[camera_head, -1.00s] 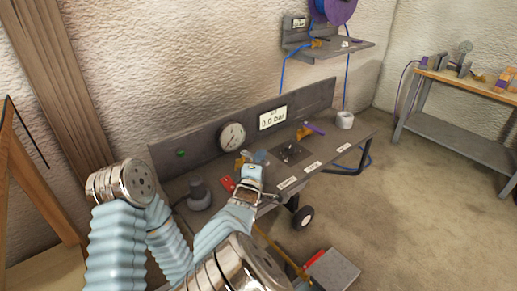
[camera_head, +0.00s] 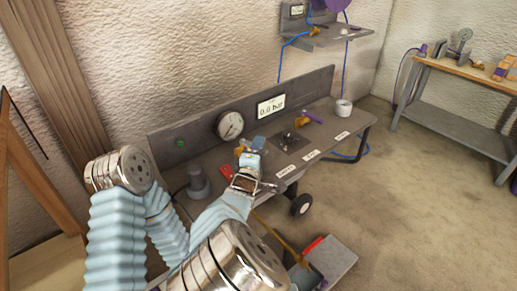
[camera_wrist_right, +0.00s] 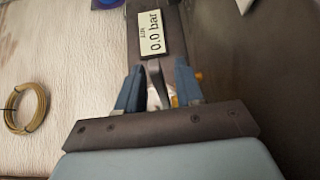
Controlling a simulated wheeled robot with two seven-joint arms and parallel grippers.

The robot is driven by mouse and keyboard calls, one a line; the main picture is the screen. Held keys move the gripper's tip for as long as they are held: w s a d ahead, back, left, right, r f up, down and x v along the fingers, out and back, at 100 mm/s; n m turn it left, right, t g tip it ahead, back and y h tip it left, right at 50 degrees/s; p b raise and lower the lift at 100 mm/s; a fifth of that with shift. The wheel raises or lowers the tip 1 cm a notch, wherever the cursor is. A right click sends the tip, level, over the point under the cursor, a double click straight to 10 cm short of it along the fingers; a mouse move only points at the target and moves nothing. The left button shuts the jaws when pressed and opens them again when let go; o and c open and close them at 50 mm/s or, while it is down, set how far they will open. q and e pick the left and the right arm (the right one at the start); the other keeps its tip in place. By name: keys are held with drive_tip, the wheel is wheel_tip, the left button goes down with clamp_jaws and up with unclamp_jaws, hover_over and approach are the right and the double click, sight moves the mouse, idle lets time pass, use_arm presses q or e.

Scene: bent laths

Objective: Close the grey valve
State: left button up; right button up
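My right gripper (camera_head: 255,142) is over the bench, left of the dark plate. In the right wrist view its two blue fingers (camera_wrist_right: 160,88) are spread apart. A narrow grey piece (camera_wrist_right: 154,78), which looks like the grey valve's handle, shows between them, with brassy and white bits behind it. I cannot tell whether the fingers touch it. In the head view, an orange-brass part (camera_head: 240,151) shows just left of the fingers; the gripper hides most of the valve. My left gripper is not in view.
A pressure gauge (camera_head: 229,125) and a display (camera_head: 271,106) reading 0.0 bar are on the back panel. A purple-handled valve (camera_head: 311,117), a white roll (camera_head: 343,107) and a grey knob-like post (camera_head: 198,182) stand on the bench. A red piece (camera_head: 226,173) lies near my gripper.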

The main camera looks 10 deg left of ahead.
drive_tip(key=s, duration=0.4)
drive_tip(key=s+a, duration=0.1)
drive_tip(key=s, duration=0.4)
drive_tip(key=s+a, duration=0.1)
drive_tip(key=s, duration=0.3)
drive_tip(key=shift+s, duration=0.25)
